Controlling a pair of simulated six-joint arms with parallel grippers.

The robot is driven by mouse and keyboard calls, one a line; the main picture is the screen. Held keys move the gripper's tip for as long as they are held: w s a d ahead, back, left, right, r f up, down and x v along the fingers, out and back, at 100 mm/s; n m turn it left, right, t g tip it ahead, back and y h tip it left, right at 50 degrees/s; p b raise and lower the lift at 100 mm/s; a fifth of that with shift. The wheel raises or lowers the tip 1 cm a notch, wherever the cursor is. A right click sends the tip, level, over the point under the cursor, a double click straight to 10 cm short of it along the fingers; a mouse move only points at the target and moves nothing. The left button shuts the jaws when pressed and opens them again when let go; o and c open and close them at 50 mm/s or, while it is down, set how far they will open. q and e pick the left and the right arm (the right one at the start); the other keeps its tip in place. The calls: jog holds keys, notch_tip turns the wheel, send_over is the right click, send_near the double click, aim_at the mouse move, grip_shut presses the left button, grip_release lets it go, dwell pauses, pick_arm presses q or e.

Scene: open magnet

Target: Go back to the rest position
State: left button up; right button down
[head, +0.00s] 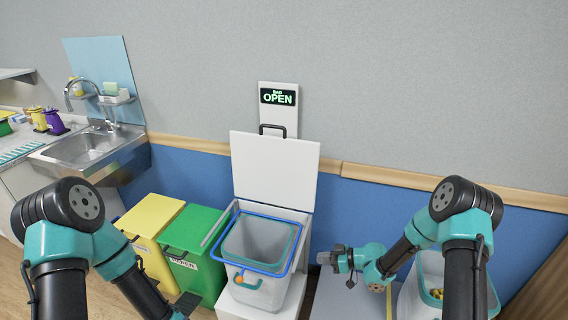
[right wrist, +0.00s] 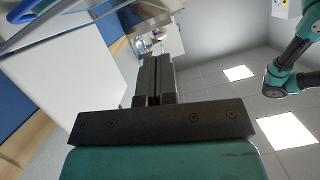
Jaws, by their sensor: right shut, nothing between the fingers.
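My right gripper (head: 330,258) is shut and empty in the head view, just right of the white bin. In the right wrist view its dark fingers (right wrist: 155,80) lie together with nothing between them.
A yellow bin (head: 150,215) and a green bin (head: 195,235) stand left of the white bin. A sink (head: 90,147) is at the far left. A white container (head: 430,270) with small yellow things stands at the lower right, behind my right arm.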

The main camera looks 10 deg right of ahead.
jog(key=s+f+m+h, duration=0.6)
jog(key=s+f+m, duration=0.1)
jog(key=m, duration=0.1)
jog(key=s+f+m+g+h, duration=0.1)
jog(key=s+m+g+h, duration=0.2)
jog(key=s, duration=1.5)
jog(key=shift+s+d+m+g+h, duration=0.2)
jog(key=shift+d+m+g+h, duration=0.4)
jog(key=shift+m, duration=0.5)
jog(key=c, duration=1.8)
grip_release()
jog(key=shift+a, duration=0.15)
